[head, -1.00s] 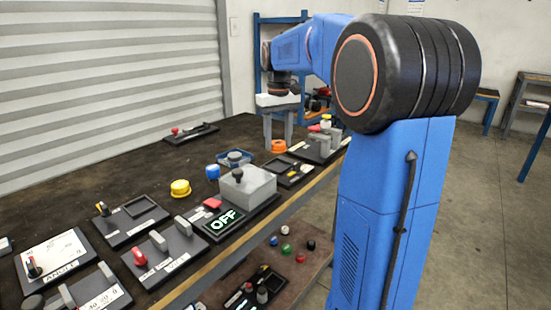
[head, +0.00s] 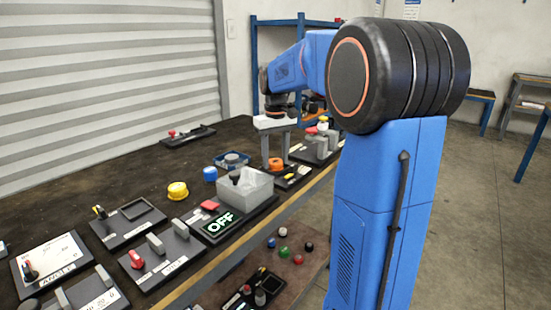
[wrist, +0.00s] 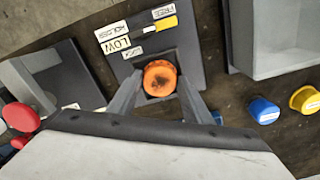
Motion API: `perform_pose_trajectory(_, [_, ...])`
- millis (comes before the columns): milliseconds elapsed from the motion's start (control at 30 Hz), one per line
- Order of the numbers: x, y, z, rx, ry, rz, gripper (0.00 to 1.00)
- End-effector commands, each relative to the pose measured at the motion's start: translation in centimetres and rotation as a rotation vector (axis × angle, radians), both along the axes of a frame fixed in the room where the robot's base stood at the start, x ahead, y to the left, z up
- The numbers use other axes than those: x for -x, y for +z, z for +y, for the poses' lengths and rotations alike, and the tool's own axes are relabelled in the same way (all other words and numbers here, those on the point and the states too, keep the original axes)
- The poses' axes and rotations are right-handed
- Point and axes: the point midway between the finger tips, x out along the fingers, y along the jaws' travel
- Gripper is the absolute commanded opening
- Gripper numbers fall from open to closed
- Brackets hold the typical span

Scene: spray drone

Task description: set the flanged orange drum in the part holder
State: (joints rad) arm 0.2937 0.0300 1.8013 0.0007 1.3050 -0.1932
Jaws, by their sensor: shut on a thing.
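The orange drum (wrist: 159,78) is between the two fingers of my gripper (wrist: 160,90), which are shut on it. It also shows in the head view (head: 276,164), low at the fingertips. The part holder (wrist: 188,62) is a dark plate with labels reading HOLDER, LOW and FREE and a yellow mark. The drum is over the holder's darker square area in the wrist view. I cannot tell whether the drum touches the holder. The drum's flange is not clear.
A grey open box (head: 246,192) stands close beside the holder, with the green OFF display (head: 218,223) in front. A blue cap (head: 210,174) and a yellow cap (head: 178,191) lie to the left. A plate with grey posts (head: 320,145) stands beyond the holder.

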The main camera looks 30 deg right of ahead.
Motion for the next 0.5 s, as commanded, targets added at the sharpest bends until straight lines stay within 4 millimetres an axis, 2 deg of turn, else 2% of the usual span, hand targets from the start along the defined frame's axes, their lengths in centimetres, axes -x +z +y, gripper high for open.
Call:
perform_pose_trajectory(433, [0.2, -1.7, 0.0, -0.004, 0.0, 0.017, 0.23])
perform_pose_trajectory(467, [0.2, -1.8, 0.0, -0.004, 0.001, 0.018, 0.47])
perform_pose_trajectory(500, [0.2, -1.8, 0.0, -0.004, 0.001, 0.018, 0.57])
